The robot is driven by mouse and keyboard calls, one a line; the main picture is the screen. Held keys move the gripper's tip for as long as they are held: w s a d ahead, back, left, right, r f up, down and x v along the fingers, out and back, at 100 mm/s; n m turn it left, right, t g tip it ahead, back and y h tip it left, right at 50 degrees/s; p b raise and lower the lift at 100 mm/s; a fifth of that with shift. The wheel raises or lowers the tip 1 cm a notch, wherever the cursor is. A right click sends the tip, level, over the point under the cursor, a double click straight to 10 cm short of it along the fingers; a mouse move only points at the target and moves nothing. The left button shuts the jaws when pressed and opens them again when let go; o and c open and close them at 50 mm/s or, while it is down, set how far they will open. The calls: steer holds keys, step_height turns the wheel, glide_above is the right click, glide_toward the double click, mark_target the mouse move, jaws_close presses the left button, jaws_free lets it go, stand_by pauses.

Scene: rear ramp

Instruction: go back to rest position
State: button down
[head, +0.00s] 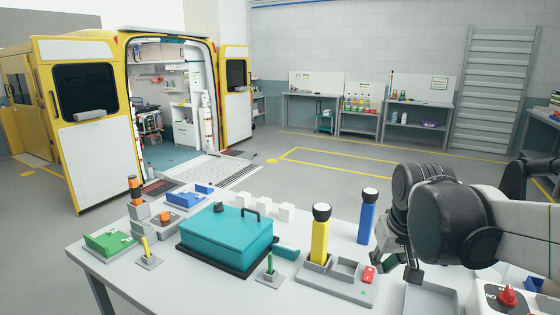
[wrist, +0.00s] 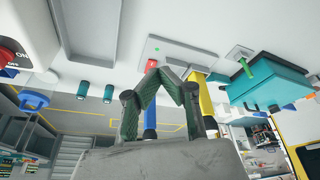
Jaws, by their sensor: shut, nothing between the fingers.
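My gripper (head: 412,272) hangs at the right end of the white table in the head view, just right of the grey holder. In the wrist view my gripper (wrist: 167,76) has its two green-padded fingertips together, with nothing between them. A yellow flashlight (head: 320,240) stands upright in the grey holder (head: 345,293). A blue flashlight (head: 367,218) stands upright behind it. Both also show beyond the fingers in the wrist view, the yellow one (wrist: 206,102) and the blue one (wrist: 150,122) partly covered. A red button (head: 369,274) sits on the holder's right end, apart from my gripper.
A teal case (head: 225,240) stands mid-table. A shallow grey tray (head: 432,298) and a red rotary switch (head: 507,297) are at the right. Behind are an open yellow ambulance (head: 92,150) and free floor.

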steer(key=s+a+f+t+b, duration=0.1)
steer(key=s+a+f+t, duration=0.1)
steer(key=s, duration=1.1)
steer(key=shift+s+f+t, duration=0.35)
steer(key=shift+f+t, duration=0.05)
steer(key=shift+t, duration=0.2)
